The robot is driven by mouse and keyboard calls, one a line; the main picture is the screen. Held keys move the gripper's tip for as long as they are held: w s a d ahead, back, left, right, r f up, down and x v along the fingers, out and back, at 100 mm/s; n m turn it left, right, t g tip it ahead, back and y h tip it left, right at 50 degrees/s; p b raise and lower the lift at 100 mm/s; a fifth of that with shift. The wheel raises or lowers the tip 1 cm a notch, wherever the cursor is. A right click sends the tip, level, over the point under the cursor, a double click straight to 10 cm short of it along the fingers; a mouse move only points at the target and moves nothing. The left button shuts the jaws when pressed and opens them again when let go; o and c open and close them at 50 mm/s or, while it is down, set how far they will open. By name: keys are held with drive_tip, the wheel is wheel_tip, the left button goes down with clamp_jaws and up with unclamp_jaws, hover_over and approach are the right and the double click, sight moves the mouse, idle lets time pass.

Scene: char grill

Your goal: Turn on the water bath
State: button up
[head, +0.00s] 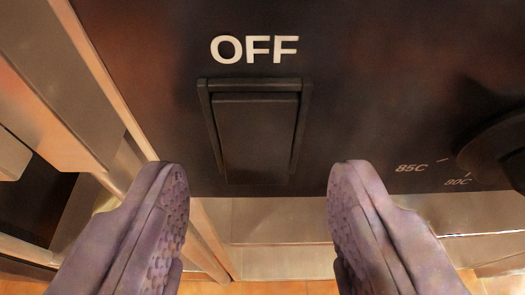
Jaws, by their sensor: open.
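The water bath's dark front panel (150,60) fills the upper part of the head view. A black rocker switch (257,135) in a raised frame sits at its middle, under the white label OFF (254,49). My gripper (258,190) is open and empty, with its two purple textured fingers spread in the lower part of the view. The left fingertip is below and left of the switch, the right fingertip below and right. I cannot tell how far they are from the panel.
A black dial (500,145) with 85C and 80C marks is at the right edge, partly cut off. Metal cabinet parts (60,80) stand along the left side. A steel ledge (280,230) and orange floor tiles (280,287) show below the panel.

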drive_tip(key=shift+w+f, duration=0.2)
drive_tip(key=shift+w, duration=0.3)
clamp_jaws()
drive_tip(key=shift+f+t, duration=0.3)
drive_tip(key=shift+t, duration=1.2)
unclamp_jaws()
